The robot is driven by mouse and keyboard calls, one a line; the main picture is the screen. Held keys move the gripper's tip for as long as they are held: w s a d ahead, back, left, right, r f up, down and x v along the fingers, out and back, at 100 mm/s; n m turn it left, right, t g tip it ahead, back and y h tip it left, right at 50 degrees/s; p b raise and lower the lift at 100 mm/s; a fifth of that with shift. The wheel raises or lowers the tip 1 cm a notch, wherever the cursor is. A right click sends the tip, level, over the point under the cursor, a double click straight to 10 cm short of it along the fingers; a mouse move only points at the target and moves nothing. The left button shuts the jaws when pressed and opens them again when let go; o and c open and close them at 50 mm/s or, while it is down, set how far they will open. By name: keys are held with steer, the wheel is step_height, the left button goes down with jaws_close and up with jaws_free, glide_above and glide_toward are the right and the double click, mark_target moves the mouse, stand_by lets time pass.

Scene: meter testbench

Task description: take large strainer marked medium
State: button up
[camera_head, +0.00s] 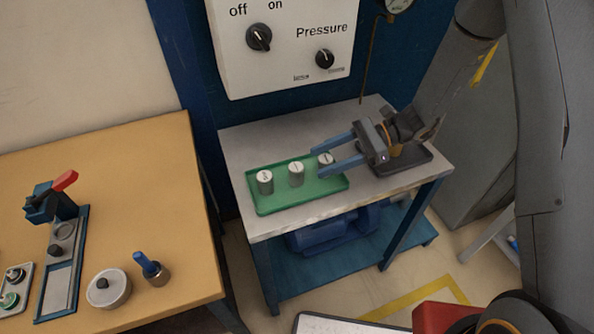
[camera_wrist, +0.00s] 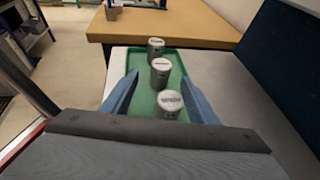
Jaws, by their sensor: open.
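Three grey cylinders with pale, marked tops stand upright in a row on a green tray (camera_head: 285,203): a left one (camera_head: 265,183), a middle one (camera_head: 296,174) and a right one (camera_head: 326,159). The marks are too small to read, so I cannot tell which is medium. In the wrist view they show as near (camera_wrist: 169,106), middle (camera_wrist: 160,73) and far (camera_wrist: 156,48). My gripper (camera_head: 317,160) is open and empty. Its blue fingers lie either side of the right cylinder in the head view; contact and exact height are unclear. The fingers also show in the wrist view (camera_wrist: 158,76).
The tray lies on a grey-topped bench (camera_head: 240,150) against a blue wall. A dark tray (camera_head: 400,165) is under my wrist. A control box (camera_head: 285,45) hangs above. A wooden table (camera_head: 150,190) on the left holds a clamp and loose parts, with a gap between.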

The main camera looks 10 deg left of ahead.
mark_target(300, 166)
steer(key=p+x, duration=0.2)
steer(key=x, duration=0.1)
steer(key=p+x, duration=0.1)
steer(key=x, duration=0.1)
steer(key=shift+a+r, duration=0.25)
steer(key=shift+a, duration=0.1)
steer(key=shift+s+a+f, duration=0.1)
steer(key=shift+a+f, duration=0.15)
steer(key=c, duration=1.2)
steer(key=shift+r, duration=0.2)
